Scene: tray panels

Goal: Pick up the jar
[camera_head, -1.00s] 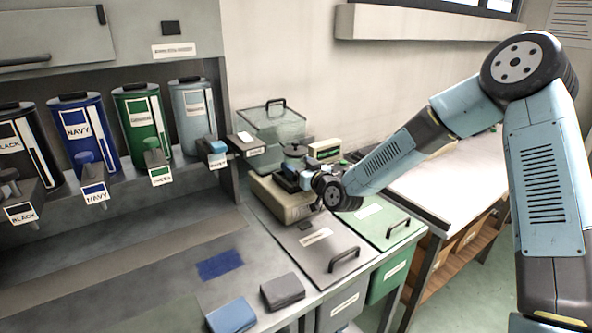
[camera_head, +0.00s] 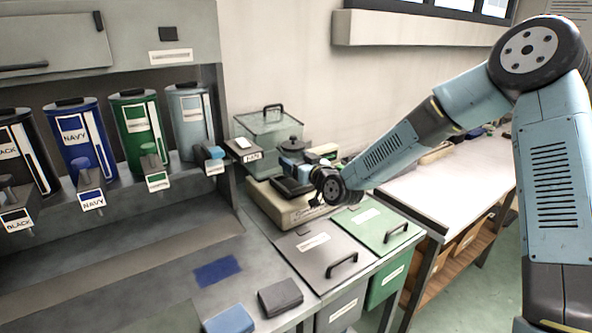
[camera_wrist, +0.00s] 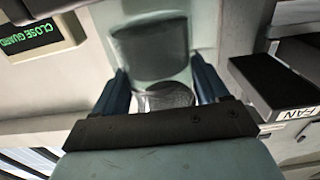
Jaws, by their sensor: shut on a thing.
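The jar, with a dark knobbed lid, shows in the head view (camera_head: 291,147), partly hidden by my gripper. My gripper (camera_head: 303,168) reaches it from the right. In the wrist view the two blue fingers of my gripper (camera_wrist: 165,88) stand either side of a clear, greyish body, which appears to be the jar (camera_wrist: 165,97), and are shut on it. The jar looks upright, just above a black plate (camera_head: 291,187) on the beige balance (camera_head: 285,212). Its lower part is hard to make out.
A clear box with a handle (camera_head: 268,130) stands close behind. Grey (camera_head: 318,252) and green (camera_head: 370,222) lidded bins stand in front.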

